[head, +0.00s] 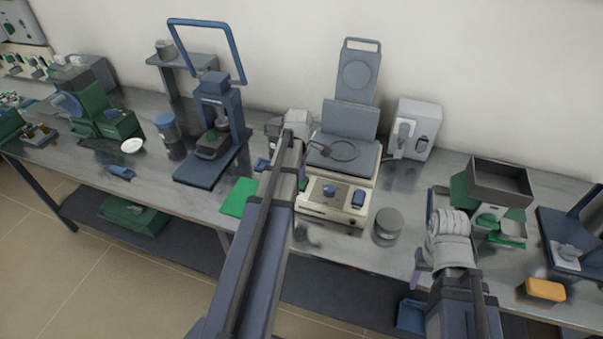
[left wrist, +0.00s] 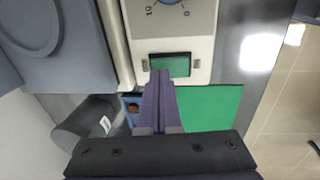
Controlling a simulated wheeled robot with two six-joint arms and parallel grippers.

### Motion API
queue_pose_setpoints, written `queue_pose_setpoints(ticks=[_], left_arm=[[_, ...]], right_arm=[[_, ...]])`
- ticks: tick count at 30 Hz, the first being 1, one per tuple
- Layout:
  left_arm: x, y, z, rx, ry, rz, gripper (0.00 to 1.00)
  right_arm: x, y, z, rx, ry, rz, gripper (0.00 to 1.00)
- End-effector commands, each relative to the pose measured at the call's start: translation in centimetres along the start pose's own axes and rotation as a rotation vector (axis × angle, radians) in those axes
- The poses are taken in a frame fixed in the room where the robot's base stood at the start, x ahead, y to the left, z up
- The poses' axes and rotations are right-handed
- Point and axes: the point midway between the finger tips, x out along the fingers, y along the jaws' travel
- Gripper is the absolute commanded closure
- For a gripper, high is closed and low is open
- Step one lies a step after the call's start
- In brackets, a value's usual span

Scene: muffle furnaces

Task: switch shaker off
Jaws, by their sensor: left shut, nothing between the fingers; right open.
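The shaker, a beige box (head: 338,222) with a dark flat top plate, stands mid-bench in the head view. Its front panel carries a blue knob (head: 330,191), whose dial also shows at the top of the left wrist view (left wrist: 172,3). A green rocker switch (left wrist: 170,66) is below the dial there; my left arm hides it in the head view. My left gripper (head: 303,182) is shut and empty. Its fingertips (left wrist: 160,74) overlap the switch's lower edge in the left wrist view; contact cannot be told. My right gripper (head: 421,264) is open, apart from the shaker near the bench front.
A green mat (head: 239,197) lies left of the shaker. A grey round container (head: 388,225) stands to its right. A press with a blue frame (head: 212,178) is further left, and a balance-like device with a dark tray (head: 500,181) is at the right. An orange block (head: 545,290) lies near the front edge.

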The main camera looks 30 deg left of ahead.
Motion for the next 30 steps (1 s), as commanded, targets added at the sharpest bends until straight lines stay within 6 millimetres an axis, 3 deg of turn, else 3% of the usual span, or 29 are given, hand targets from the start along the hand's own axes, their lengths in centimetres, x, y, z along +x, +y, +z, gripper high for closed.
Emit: queue_pose_setpoints(ticks=[16,30], left_arm=[[1.37,0.22,0.0,0.0,0.0,0.0,1.0],[0.75,-0.71,0.06,0.0,-0.001,-0.004,1.0]], right_arm=[[1.32,-0.13,-0.08,0.0,0.0,0.0,0.5],[0.82,-0.08,-0.05,0.0,0.0,0.0,0.5]])
